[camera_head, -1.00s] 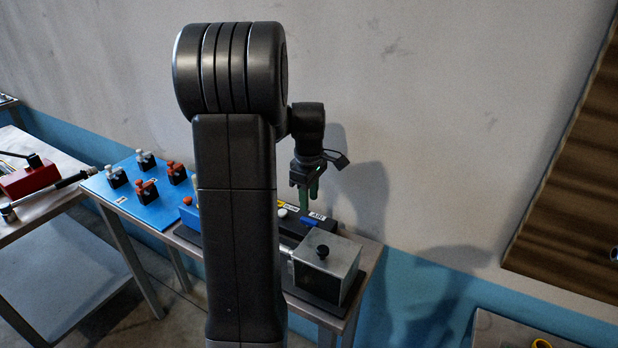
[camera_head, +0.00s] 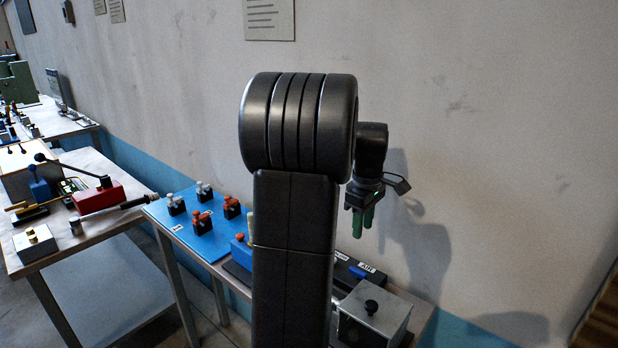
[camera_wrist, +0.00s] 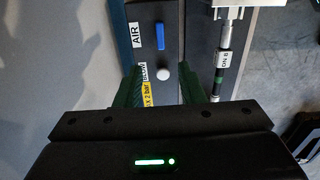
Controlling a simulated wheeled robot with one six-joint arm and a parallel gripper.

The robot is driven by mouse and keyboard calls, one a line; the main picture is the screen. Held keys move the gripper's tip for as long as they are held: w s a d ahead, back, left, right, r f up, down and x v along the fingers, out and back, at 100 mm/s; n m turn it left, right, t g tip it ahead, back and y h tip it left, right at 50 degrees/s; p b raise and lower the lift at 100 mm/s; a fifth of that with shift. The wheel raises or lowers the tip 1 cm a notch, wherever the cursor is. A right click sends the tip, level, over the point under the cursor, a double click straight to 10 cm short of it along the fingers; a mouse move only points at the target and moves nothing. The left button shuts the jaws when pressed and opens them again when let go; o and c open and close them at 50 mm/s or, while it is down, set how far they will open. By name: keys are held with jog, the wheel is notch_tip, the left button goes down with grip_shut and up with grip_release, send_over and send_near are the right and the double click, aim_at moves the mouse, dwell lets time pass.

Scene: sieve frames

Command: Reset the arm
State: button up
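My arm stands upright in the middle of the head view, and its thick dark links hide part of the bench behind. My gripper (camera_head: 363,222) hangs from it with its green fingers pointing down, above the right-hand bench. In the wrist view, the two green fingers of my gripper (camera_wrist: 161,85) are apart with nothing held between them. Beyond them lies a dark panel (camera_wrist: 160,14) with an AIR label, a blue switch (camera_wrist: 160,37) and a white knob (camera_wrist: 163,74). I see no contact with the panel.
A metal box (camera_head: 375,318) with a black knob stands below my gripper. A blue board (camera_head: 197,236) with several orange and grey clamps lies to the left. Further left, another bench holds a red block (camera_head: 97,195) with a lever. The wall is close behind the benches.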

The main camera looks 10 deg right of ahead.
aim_at(358, 270)
notch_tip(358, 270, down, 14)
jog(key=shift+r, duration=0.15)
dwell(0.3)
